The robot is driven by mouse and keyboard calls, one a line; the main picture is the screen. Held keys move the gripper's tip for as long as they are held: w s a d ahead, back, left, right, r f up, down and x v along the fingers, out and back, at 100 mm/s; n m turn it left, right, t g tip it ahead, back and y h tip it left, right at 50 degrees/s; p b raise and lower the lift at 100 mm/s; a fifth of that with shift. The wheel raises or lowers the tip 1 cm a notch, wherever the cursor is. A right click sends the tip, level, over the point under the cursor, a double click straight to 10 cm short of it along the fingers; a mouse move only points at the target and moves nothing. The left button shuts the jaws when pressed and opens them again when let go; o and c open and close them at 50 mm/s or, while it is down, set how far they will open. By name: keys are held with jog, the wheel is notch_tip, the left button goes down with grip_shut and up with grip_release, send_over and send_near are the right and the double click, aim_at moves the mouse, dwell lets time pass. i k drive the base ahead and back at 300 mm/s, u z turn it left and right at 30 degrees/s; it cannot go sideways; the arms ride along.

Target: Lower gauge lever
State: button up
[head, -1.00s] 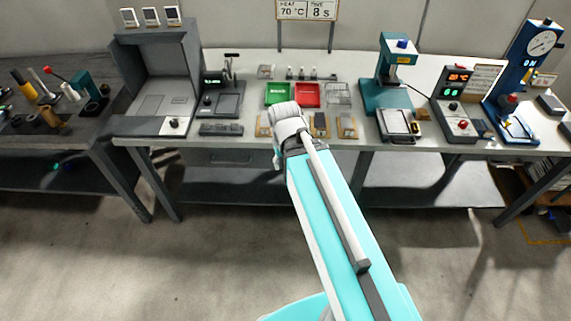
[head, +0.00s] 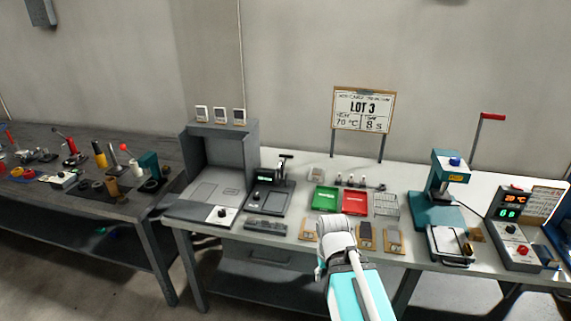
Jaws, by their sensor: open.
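A dark gauge (head: 269,188) with a small lit green display stands on the light bench, right of the grey booth. A black lever (head: 285,158) sticks up at its back right, its handle near the top. The lever's exact angle is too small to tell. My arm reaches in from the bottom, and its white joint is in front of the bench, right of and nearer than the gauge. My gripper itself does not show. No part of my arm touches the gauge in this view.
A grey booth (head: 221,158) stands left of the gauge. A green tray (head: 325,199) and a red tray (head: 355,203) lie to its right. A flat dark block (head: 265,225) lies in front. A teal press (head: 447,190) stands farther right. A dark tool bench (head: 90,215) is at the left.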

aim_at(281, 168)
jog(key=k, duration=0.65)
jog(key=u, duration=0.25)
jog(key=i, duration=1.5)
jog(key=z, duration=0.25)
